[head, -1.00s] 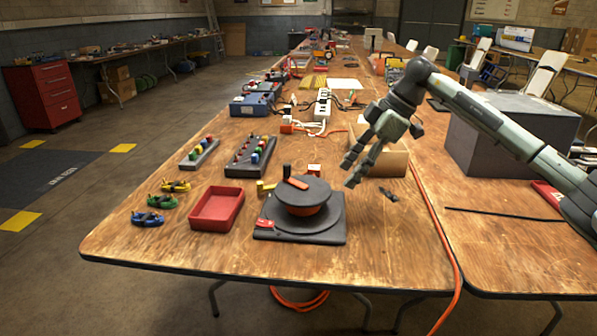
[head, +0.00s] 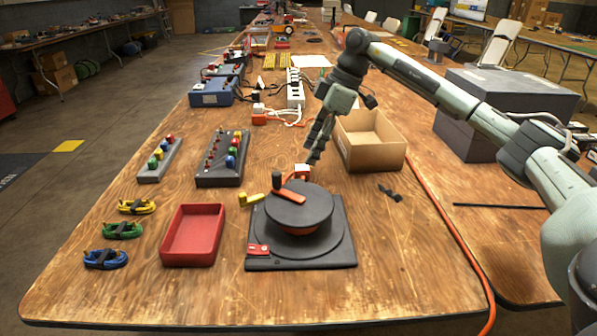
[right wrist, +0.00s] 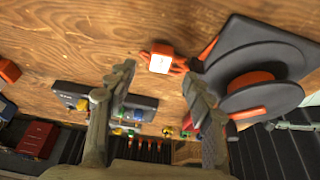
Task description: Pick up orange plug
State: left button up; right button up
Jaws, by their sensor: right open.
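A small orange plug (head: 302,170) with a pale end face stands on the wooden table just behind the black round device (head: 335,215). In the right wrist view the orange plug (right wrist: 162,60) shows just ahead of and between my fingertips, with nothing between the fingers. My right gripper (head: 313,152) is open and points down, just above and behind the plug in the head view. In the right wrist view my right gripper (right wrist: 158,85) has its two fingers well apart. A second orange piece (head: 259,119) lies by the white power strip. My left gripper is not in view.
An open cardboard box (head: 372,145) stands right of my right gripper. A red tray (head: 193,235), a yellow piece (head: 250,199) and a button panel (head: 224,160) are on the left. An orange cable (head: 440,205) runs along the right. The front table edge is clear.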

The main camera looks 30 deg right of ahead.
aim_at(304, 167)
jog(key=x, duration=0.5)
jog(key=shift+s+d+f, duration=0.1)
jog(key=shift+f, duration=0.35)
grip_shut()
